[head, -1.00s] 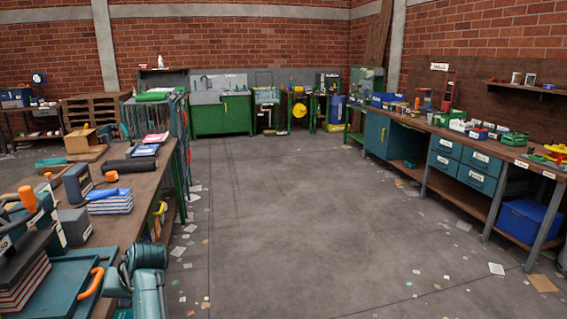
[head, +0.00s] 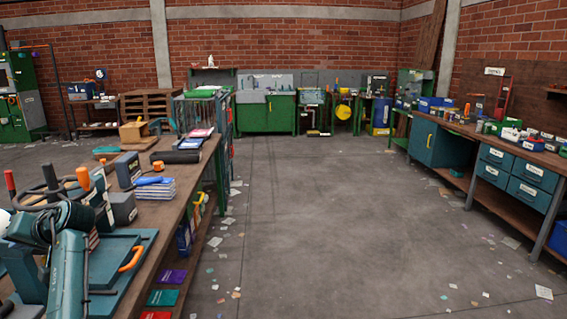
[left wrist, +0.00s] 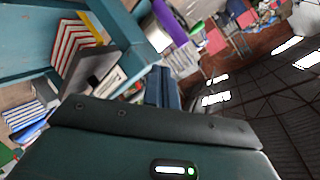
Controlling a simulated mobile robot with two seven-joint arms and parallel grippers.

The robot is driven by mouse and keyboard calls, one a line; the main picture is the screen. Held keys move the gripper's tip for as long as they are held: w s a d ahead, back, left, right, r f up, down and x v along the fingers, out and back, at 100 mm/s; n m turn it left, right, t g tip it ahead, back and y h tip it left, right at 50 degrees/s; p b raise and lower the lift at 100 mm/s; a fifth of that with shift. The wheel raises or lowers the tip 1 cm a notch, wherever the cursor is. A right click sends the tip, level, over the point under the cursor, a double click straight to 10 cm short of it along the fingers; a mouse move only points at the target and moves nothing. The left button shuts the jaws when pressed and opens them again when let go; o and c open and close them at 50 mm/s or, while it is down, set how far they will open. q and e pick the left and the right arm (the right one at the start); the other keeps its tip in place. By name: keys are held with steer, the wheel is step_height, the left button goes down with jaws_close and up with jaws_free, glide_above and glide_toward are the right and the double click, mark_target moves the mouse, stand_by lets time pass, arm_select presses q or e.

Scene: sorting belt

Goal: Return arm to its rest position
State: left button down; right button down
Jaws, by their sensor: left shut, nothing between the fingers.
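My left arm (head: 68,275) shows at the lower left of the head view, teal with a black and white joint, folded in front of the workbench. Its fingers cannot be made out clearly there. In the left wrist view, the left gripper's (left wrist: 163,88) blue-grey fingers show close together past the dark edge of the gripper body, with nothing between them. My right gripper is not in view.
The wooden workbench (head: 190,210) at the left holds a teal tray (head: 105,302) with an orange handle, blue books (head: 154,190) and grey boxes. A second bench (head: 460,135) with blue drawers stands right. The concrete floor (head: 315,220) between is open.

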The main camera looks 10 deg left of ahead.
arm_select(q)
steer(key=s+a+r+n+g+y, duration=0.2)
steer(key=s+a+r+g+y, duration=0.1)
steer(key=s+a+r, duration=0.65)
steer(key=w+d+f+m+t, duration=0.9)
steer(key=w+d+f+t, duration=0.1)
steer(key=w, duration=0.2)
steer(key=w+d+f+m+t+h, duration=0.1)
steer(key=d+f+m+t+h, duration=0.5)
steer(key=d+f, duration=0.7)
steer(key=s+d+f+m+g+h, duration=0.1)
steer(key=s+d+f+m+h, duration=0.15)
steer(key=d+f+h, duration=0.35)
steer(key=s+d+f+m+h, duration=0.1)
steer(key=s+d+f, duration=0.35)
steer(key=d, duration=0.25)
steer(key=s+d+f+g+h, duration=0.1)
steer(key=s+d+f+h, duration=0.2)
steer(key=s+d, duration=0.35)
steer(key=s+d+f+g+h, duration=0.1)
steer(key=s+d+f+h, duration=0.2)
steer(key=s+d, duration=0.35)
steer(key=w+d+r+n+t, duration=0.1)
steer(key=d+n, duration=0.4)
steer(key=d, duration=0.4)
steer(key=shift+w+d+r+n+p, duration=0.2)
steer(key=shift+d+r+n+p, duration=0.1)
steer(key=shift+r+n+p, duration=0.1)
